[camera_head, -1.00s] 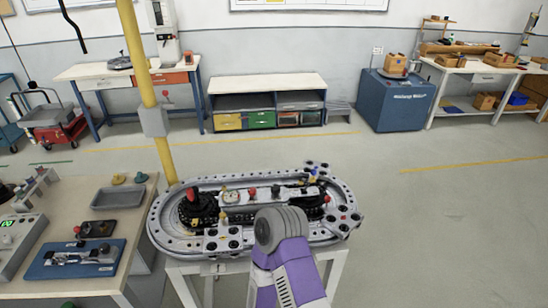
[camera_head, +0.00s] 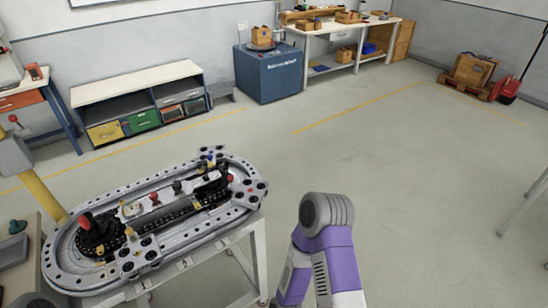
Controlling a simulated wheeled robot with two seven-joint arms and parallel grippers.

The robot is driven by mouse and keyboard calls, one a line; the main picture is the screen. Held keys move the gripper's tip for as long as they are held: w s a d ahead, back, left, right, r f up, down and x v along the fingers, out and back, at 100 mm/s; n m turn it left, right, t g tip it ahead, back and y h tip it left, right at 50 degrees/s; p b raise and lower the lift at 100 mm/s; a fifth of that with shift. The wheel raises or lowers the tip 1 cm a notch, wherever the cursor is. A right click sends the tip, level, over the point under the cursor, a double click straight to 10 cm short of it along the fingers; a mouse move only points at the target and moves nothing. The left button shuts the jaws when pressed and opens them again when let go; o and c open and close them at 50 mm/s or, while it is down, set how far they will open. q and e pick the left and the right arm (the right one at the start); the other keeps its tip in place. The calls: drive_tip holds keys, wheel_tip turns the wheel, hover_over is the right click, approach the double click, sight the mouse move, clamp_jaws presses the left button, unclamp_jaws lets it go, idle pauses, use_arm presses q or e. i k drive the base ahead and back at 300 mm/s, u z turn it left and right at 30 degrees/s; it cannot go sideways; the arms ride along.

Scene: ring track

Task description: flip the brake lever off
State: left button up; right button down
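The grey oval ring track (camera_head: 185,245) stands on a white frame at the left. A red-topped knob (camera_head: 85,220) rises from the black round part at its near-left end. A smaller red knob (camera_head: 229,178) is near its right end, with dark and red knobs on the panel between. A grey box (camera_head: 12,156) on the yellow post carries a small red-tipped lever (camera_head: 13,119) at the left edge. I cannot tell which of these is the brake lever. A purple and grey arm link of mine is right of the track, apart from it. Neither gripper is in view.
A side table (camera_head: 22,262) with a tray is cut off at the left edge. A low cabinet (camera_head: 135,88) with coloured bins and a blue cabinet (camera_head: 270,72) stand along the wall. The floor (camera_head: 400,160) right of the track is wide and clear.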

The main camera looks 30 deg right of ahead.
sight(210, 163)
drive_tip(key=z, duration=0.35)
drive_tip(key=k, duration=0.5)
drive_tip(key=z, duration=1.95)
drive_tip(key=i, duration=1.6)
drive_tip(key=u, duration=2.15)
